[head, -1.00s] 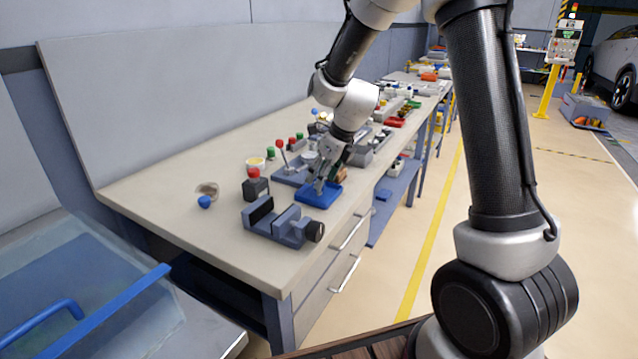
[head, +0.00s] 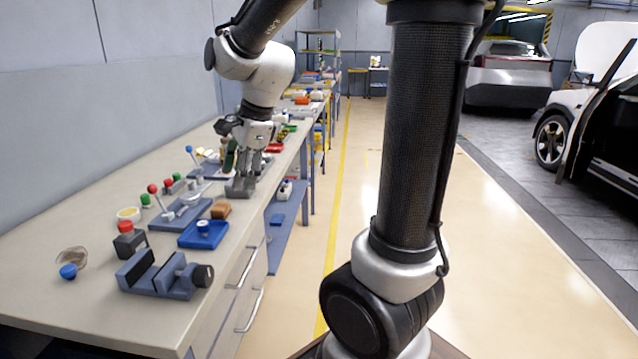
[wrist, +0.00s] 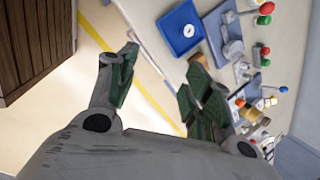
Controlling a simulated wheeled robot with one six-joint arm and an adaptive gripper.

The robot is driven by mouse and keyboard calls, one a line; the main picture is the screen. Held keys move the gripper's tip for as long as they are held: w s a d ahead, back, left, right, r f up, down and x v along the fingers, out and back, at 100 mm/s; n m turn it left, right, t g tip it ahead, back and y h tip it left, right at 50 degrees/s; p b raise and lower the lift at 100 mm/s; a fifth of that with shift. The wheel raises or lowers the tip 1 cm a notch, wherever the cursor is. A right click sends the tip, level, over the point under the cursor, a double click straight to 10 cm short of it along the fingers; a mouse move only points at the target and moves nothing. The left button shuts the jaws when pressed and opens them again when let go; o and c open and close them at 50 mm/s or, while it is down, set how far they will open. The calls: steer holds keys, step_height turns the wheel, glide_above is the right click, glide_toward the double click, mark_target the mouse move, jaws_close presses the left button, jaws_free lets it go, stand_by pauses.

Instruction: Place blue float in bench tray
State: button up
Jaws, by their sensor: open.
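The bench tray (head: 185,241) is a shallow blue tray near the front edge of the bench. It also shows at the top of the wrist view (wrist: 168,38).
A grey vise (head: 160,280) stands on the near side of the tray, and a brown block (head: 221,209) just beyond it. A red-topped dark block (head: 128,243) and a blue ball (head: 68,271) are to the left.

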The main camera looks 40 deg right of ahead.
steer(key=s+d+r+n+h, duration=0.1)
steer(key=s+d+n, duration=0.2)
steer(key=s+n, duration=0.6)
steer(key=s+d+r+n+h, duration=0.1)
steer(key=s+d+n, duration=0.3)
steer(key=s+n, duration=0.5)
steer(key=shift+s+d+r+n, duration=0.15)
steer(key=shift+s+d+n, duration=0.15)
steer(key=shift+s, duration=0.85)
